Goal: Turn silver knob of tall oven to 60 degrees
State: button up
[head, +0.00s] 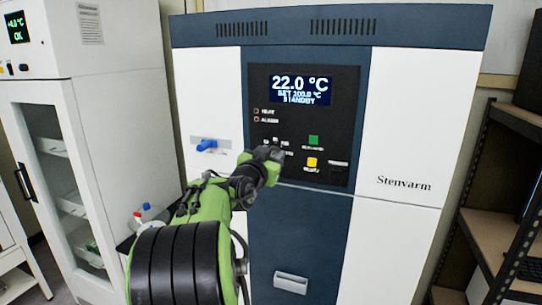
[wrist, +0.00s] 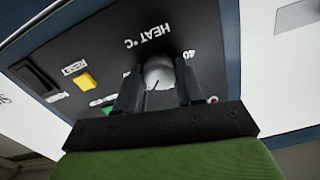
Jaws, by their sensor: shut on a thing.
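The tall oven (head: 405,120) is white and dark blue, marked Stenvarm. Its dark control panel (head: 345,130) has a display (head: 301,86) reading 22.0 °C, SET 200.0 °C, STANDBY. In the wrist view the silver knob (wrist: 157,72) sits under the label HEAT °C, with a dark line on its face. A 40 mark (wrist: 188,55) shows near it; other scale marks are hidden. My gripper (wrist: 158,90) is shut on the knob, with one dark finger on each side. In the head view my gripper (head: 268,156) is at the panel and the knob is hidden behind it.
A green button (head: 313,140) and a yellow RESET button (head: 312,162) are right of my gripper. A blue handle (head: 206,145) sticks out to the left. A lower drawer handle (head: 291,283) is below. A white glass-door cabinet (head: 105,150) stands left and shelving (head: 508,180) right.

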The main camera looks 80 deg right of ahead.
jog(key=shift+c, duration=0.3)
jog(key=shift+f+n, duration=0.1)
jog(key=shift+n, duration=0.4)
jog(key=shift+w+f+n+b, duration=0.1)
jog(key=shift+n+b, duration=0.5)
jog(key=shift+n, duration=3.6)
jog(key=shift+w+n+b, duration=0.1)
jog(key=shift+n+b, duration=0.45)
jog(key=shift+n, duration=3.65)
jog(key=o, duration=1)
jog(key=shift+o, duration=0.2)
